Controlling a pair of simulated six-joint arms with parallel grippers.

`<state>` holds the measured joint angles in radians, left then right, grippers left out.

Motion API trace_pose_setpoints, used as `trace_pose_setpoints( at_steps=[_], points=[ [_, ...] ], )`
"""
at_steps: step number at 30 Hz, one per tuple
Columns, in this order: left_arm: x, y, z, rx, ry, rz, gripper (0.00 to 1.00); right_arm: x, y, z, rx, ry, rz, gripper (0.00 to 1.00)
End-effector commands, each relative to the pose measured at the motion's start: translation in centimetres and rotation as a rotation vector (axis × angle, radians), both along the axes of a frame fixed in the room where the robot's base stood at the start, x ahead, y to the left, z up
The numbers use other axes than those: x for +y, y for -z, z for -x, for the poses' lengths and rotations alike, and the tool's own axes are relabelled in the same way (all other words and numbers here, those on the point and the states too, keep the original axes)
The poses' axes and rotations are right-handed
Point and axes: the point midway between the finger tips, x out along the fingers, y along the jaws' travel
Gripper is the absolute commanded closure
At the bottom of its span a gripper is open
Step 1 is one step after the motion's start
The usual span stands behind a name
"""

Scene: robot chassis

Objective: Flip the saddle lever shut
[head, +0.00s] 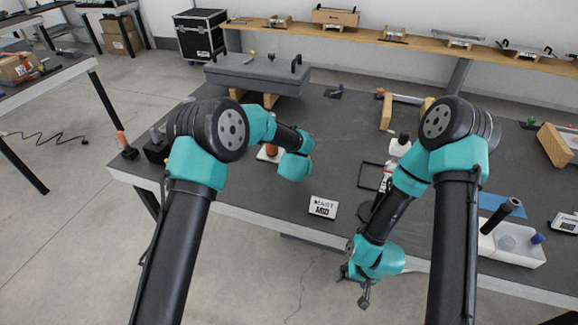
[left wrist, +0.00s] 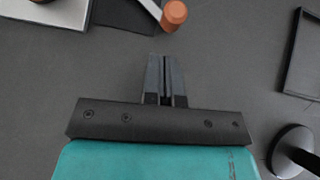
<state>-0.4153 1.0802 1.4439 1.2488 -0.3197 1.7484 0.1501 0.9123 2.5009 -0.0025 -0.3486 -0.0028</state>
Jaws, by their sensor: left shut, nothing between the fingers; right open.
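A lever (left wrist: 150,8) with an orange cylindrical knob (left wrist: 173,15) shows at the top edge of the left wrist view. Its far end is cut off, so its full angle cannot be told. In the head view, an orange part (head: 270,149) on a light plate shows just left of my left wrist. My left gripper (left wrist: 165,62) is shut and empty, pointing toward the knob but apart from it. Its fingers are hidden in the head view. My right gripper (head: 356,286) is open and empty, beyond the table's front edge.
A small white sign (head: 323,207) stands near the front edge. A black frame (left wrist: 302,60) and a black round base (left wrist: 293,150) lie to the right. A grey block with handles (head: 258,74) is at the back.

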Motion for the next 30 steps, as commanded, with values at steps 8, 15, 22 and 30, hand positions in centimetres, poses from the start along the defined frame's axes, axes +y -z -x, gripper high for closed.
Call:
trace_pose_setpoints(
  at_steps=[8,15,22,30],
  points=[
    [0.7,-3.6,3.7,-0.002,0.004,0.000,1.00,0.0,0.0,0.0,0.000,0.000,0.000,0.11],
    [1.3,-6.0,6.3,-0.001,0.004,0.001,1.00,0.0,0.0,0.0,0.000,0.000,0.000,0.11],
    [1.6,-6.8,7.2,0.000,0.002,0.001,1.00,0.0,0.0,0.0,0.000,0.000,0.000,0.11],
    [1.6,-6.8,7.2,0.000,0.002,0.001,1.00,0.0,0.0,0.0,0.000,0.000,0.000,0.11]
  ],
)
